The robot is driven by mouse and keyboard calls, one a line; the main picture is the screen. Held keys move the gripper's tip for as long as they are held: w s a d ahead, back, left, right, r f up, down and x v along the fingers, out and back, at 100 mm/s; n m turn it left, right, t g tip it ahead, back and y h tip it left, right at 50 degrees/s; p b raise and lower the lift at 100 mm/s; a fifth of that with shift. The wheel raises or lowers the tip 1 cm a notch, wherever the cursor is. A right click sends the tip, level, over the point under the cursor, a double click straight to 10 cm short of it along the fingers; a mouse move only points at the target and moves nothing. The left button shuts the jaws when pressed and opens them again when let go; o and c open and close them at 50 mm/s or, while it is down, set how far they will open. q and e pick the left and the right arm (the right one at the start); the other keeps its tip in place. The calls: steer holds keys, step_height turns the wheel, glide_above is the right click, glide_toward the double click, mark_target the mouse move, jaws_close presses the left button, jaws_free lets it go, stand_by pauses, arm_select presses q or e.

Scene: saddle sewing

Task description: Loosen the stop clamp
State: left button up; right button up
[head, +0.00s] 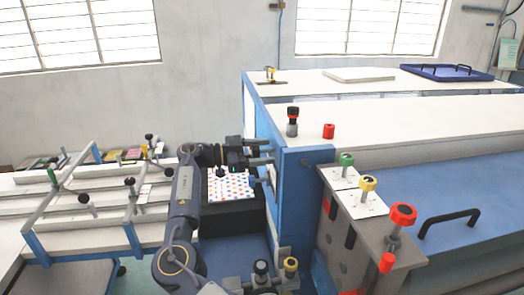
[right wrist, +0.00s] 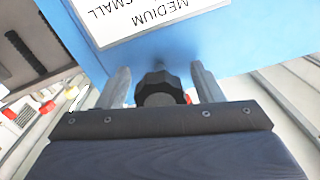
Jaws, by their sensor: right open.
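A black lobed knob (right wrist: 158,88), which looks like the stop clamp's knob, stands out from a blue panel (right wrist: 225,45) in the right wrist view. My right gripper (right wrist: 162,78) is open, with one finger on each side of the knob. I see gaps between the knob and the fingers, so it does not look gripped. In the head view my right gripper (head: 268,170) points right at the blue end of the long bench (head: 298,190). The knob cannot be made out there. My left gripper is not in view.
A white label reading MEDIUM and SMALL (right wrist: 150,15) is on the panel above the knob. Green (head: 346,159), yellow (head: 368,183) and red (head: 403,214) knobs stand to the right. A rack with black knobs (head: 130,182) is at left. A colour-dotted sheet (head: 228,186) lies below my gripper.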

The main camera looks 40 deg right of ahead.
steer(key=shift+c, duration=0.4)
steer(key=c, duration=0.9)
